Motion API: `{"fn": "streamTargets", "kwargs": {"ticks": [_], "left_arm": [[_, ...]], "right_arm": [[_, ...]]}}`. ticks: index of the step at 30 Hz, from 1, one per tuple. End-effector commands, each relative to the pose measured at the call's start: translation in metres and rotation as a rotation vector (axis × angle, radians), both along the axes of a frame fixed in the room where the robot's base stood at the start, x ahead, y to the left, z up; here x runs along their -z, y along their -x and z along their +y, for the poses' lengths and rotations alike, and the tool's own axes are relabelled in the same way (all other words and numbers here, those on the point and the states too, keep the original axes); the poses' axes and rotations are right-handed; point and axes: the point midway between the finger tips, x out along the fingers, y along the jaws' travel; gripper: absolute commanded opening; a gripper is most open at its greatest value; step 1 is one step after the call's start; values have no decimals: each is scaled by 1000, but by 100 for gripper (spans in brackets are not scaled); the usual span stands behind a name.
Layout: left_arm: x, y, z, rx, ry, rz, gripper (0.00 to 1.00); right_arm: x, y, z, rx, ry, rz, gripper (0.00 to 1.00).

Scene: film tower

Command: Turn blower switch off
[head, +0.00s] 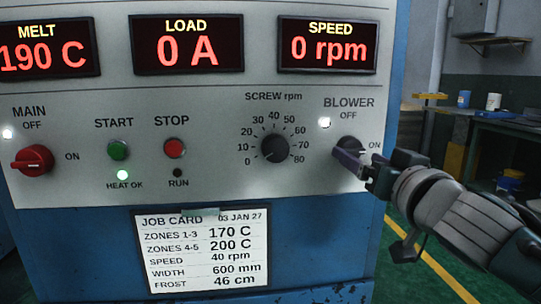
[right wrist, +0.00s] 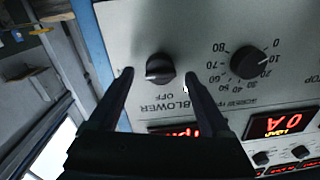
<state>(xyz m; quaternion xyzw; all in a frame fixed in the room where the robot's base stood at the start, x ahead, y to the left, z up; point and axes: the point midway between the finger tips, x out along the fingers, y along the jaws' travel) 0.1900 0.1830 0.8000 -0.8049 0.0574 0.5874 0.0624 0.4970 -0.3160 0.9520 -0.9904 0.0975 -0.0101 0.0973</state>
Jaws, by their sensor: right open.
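The blower switch is a dark rotary knob on the grey panel, under the BLOWER and OFF labels, with ON to its right. In the head view the knob (head: 348,143) is partly hidden by my right gripper (head: 350,158). In the right wrist view, turned nearly upside down, the knob (right wrist: 160,68) sits between the two fingertips of my right gripper (right wrist: 160,75). The fingers are open, with a gap on each side of the knob. The knob's ridge looks roughly crosswise, towards the ON side. A white lamp (head: 324,122) beside it is lit. My left gripper is out of view.
Left of the blower is the screw rpm dial (head: 275,148), also in the right wrist view (right wrist: 249,61). Further left are the red stop button (head: 174,148), green start button (head: 118,149) and red main switch (head: 33,160). A job card (head: 201,250) hangs below.

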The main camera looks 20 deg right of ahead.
Motion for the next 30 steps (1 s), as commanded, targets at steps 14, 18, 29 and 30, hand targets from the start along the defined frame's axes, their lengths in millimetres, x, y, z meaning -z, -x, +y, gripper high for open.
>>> {"fn": "streamTargets", "kwargs": {"ticks": [14,18,29,30], "left_arm": [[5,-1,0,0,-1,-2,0],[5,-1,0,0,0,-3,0],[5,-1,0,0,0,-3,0],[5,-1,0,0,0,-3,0]], "right_arm": [[0,-27,-5,0,1,0,82],[0,-26,-5,0,1,1,76],[0,-26,-5,1,0,1,36],[0,-26,-5,1,0,1,31]]}}
